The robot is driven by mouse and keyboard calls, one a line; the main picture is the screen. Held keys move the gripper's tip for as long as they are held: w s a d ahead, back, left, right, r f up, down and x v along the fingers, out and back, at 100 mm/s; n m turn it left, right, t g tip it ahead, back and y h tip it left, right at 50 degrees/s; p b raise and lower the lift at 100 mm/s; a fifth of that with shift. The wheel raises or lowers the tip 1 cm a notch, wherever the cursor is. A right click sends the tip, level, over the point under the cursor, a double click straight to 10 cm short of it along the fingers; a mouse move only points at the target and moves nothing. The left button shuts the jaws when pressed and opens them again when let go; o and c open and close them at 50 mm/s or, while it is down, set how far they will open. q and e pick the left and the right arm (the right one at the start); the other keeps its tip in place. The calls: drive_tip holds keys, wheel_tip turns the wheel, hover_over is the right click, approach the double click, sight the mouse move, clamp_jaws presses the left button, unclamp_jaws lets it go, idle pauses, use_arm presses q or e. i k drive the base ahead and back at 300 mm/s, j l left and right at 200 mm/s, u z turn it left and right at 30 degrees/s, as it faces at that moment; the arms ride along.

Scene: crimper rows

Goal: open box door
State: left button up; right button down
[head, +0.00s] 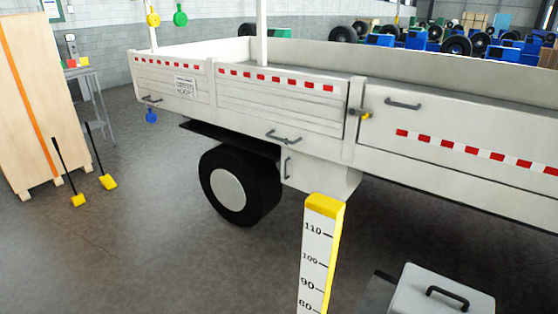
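A white box (325,178) hangs under the side of a white truck bed, just right of the wheel. A dark upright handle (287,168) is on its narrow left-hand part, which looks closed. I cannot make out a door seam clearly. The measuring post covers part of the view just below the box. Neither of my grippers shows in the head view.
The truck bed (450,175) spans the middle and right, above a black wheel (240,187). A yellow-topped measuring post (318,255) and a light case (440,292) stand in front.

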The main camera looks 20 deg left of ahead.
sight(307, 173)
drive_tip(key=i+j+z, duration=0.1)
drive_tip(key=j, duration=0.4)
drive_tip(key=i+j+z, duration=0.1)
drive_tip(key=j, duration=0.35)
drive_tip(key=i+j+z, duration=0.1)
drive_tip(key=j, duration=0.4)
drive_tip(key=i+j, duration=0.15)
drive_tip(key=j, duration=0.35)
drive_tip(key=i+j+z, duration=0.15)
drive_tip(key=j, duration=0.35)
drive_tip(key=i+j+z, duration=0.1)
drive_tip(key=i+j, duration=0.15)
drive_tip(key=i+j+z, duration=0.15)
drive_tip(key=j, duration=0.3)
drive_tip(key=i+j+z, duration=0.1)
drive_tip(key=i+j, duration=0.15)
drive_tip(key=j, duration=0.1)
